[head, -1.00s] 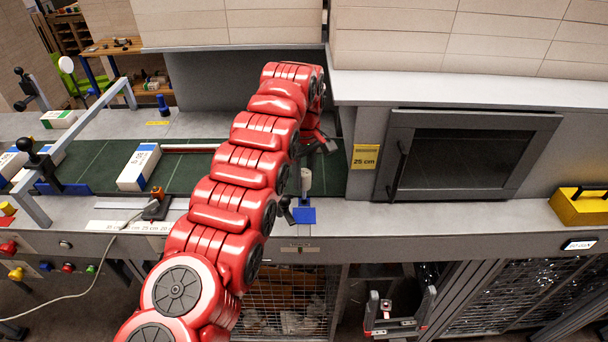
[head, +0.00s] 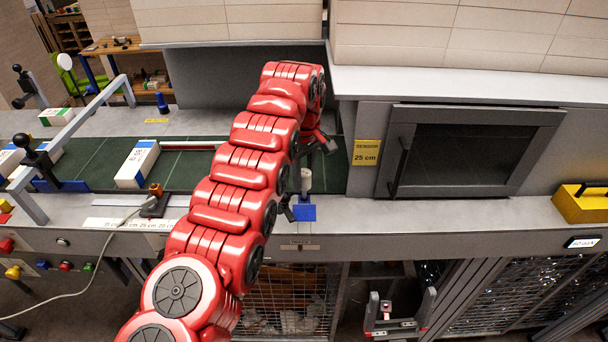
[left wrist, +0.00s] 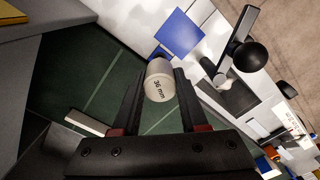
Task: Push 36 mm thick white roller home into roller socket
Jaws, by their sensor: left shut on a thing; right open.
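The white roller (head: 306,181) is a short pale cylinder at the near edge of the green conveyor, just behind a blue square (head: 304,213). In the left wrist view the roller (left wrist: 160,84) carries the print "36 mm" and sits between the dark fingers of my left gripper (left wrist: 158,98), which is shut on it. In the head view my red left arm reaches in from the lower left and hides much of that gripper. The roller socket cannot be made out; the roller and fingers may cover it. My right gripper (head: 401,308) is open and empty, low in front of the counter.
A black-knobbed lever (head: 287,208) stands close to the left of the blue square. A white ream (head: 138,164) lies on the green conveyor (head: 80,165). A yellow sensor sign (head: 366,153) and a dark-windowed cabinet (head: 465,155) stand to the right. The counter before the cabinet is clear.

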